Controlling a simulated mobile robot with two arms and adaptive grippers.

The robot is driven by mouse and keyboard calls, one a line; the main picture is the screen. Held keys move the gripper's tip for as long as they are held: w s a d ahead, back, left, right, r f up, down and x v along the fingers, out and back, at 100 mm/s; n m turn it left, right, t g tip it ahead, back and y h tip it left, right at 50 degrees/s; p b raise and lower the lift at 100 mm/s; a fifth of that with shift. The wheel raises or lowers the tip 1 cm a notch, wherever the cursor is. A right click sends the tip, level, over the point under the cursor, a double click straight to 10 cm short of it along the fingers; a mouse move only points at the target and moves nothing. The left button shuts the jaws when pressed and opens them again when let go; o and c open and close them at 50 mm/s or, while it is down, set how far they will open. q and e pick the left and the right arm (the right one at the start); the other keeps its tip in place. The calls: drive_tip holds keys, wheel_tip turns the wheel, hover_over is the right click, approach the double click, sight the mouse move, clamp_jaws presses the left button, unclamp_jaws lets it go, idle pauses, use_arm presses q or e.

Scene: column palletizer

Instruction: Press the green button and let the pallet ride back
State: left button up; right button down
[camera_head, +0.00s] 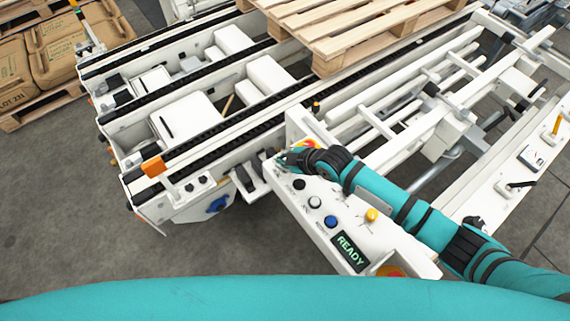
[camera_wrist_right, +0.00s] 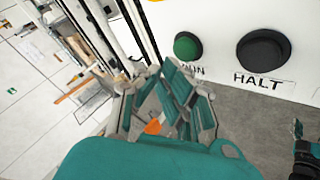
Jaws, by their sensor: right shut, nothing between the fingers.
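The green button (camera_wrist_right: 187,46) shows in the right wrist view on a white panel, next to a black button (camera_wrist_right: 263,50) labelled HALT. In the head view the green button is hidden by my right gripper (camera_head: 281,160), which is at the far end of the control panel (camera_head: 345,215). My right gripper (camera_wrist_right: 178,88) is shut and empty, with its fingers just below the green button in the wrist picture; I cannot tell whether it touches. A wooden pallet (camera_head: 345,42) lies on the conveyor at the top. My left gripper is not in view.
The panel also carries a black button (camera_head: 299,184), a white one (camera_head: 314,202), a blue one (camera_head: 331,221), a yellow knob (camera_head: 371,215) and a READY display (camera_head: 348,251). Chain conveyor rails (camera_head: 200,130) run behind. Loaded sacks (camera_head: 55,50) stand top left. Grey floor is clear at left.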

drive_tip(key=shift+f, duration=0.1)
idle(0.5)
drive_tip(key=shift+f+b, duration=0.3)
drive_tip(key=shift+f, duration=0.05)
